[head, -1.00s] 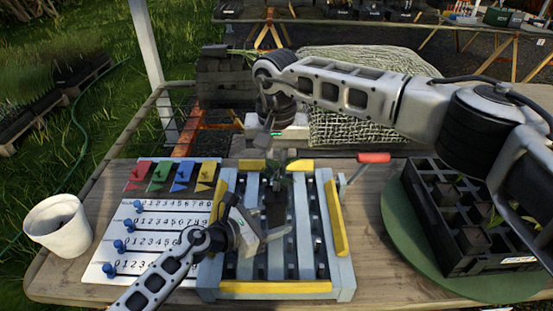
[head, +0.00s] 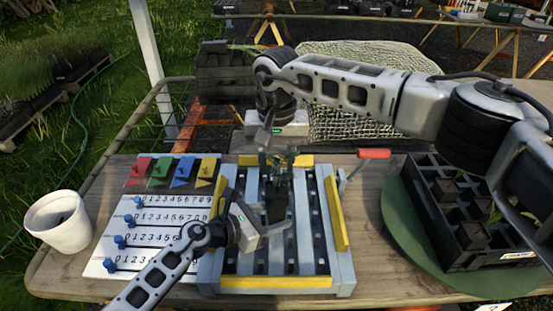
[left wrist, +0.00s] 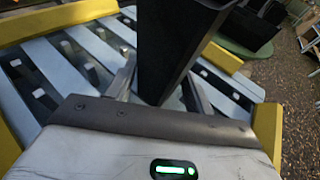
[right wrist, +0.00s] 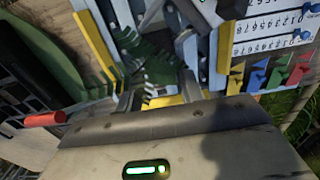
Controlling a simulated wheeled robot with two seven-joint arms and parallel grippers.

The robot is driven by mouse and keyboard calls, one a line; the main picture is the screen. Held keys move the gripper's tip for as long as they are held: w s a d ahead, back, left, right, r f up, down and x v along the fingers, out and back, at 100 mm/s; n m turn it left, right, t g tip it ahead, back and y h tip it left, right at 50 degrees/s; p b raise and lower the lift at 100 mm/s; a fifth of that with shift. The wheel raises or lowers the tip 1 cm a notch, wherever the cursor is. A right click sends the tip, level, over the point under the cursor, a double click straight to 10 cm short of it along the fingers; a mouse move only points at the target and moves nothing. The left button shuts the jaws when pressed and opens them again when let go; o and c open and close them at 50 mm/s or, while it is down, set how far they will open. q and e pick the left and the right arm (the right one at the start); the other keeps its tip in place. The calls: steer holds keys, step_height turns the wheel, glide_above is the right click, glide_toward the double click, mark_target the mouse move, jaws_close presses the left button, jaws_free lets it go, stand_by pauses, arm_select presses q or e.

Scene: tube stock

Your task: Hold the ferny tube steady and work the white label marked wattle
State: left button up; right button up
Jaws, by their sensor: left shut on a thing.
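The ferny tube is a tall black tube (head: 276,208) with green fern fronds (head: 284,166) on top, standing out of the slatted grey frame. My left gripper (head: 277,226) is shut on the tube; the black walls also show large in the left wrist view (left wrist: 172,45). My right gripper (head: 268,148) is just above and behind the fern. In the right wrist view its fingers are apart, with fronds (right wrist: 155,65) between and below them. I cannot make out a white label marked wattle; the fronds and fingers may hide it.
The slatted frame (head: 342,285) has yellow rails. A number board (head: 150,225) with blue knobs and coloured tags lies left, beside a white pot (head: 57,222). A red-handled lever (head: 374,153) stands right, near a black cell tray (head: 462,265) on a green round mat (head: 408,235).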

step_height(320, 180, up, 12)
stand_by(0.4)
steer(key=shift+f, duration=0.1)
stand_by(0.3)
arm_select(q)
steer(key=o, duration=0.8)
steer(key=shift+o, duration=0.2)
steer(key=v, duration=1.2)
steer(key=shift+s+r, duration=0.1)
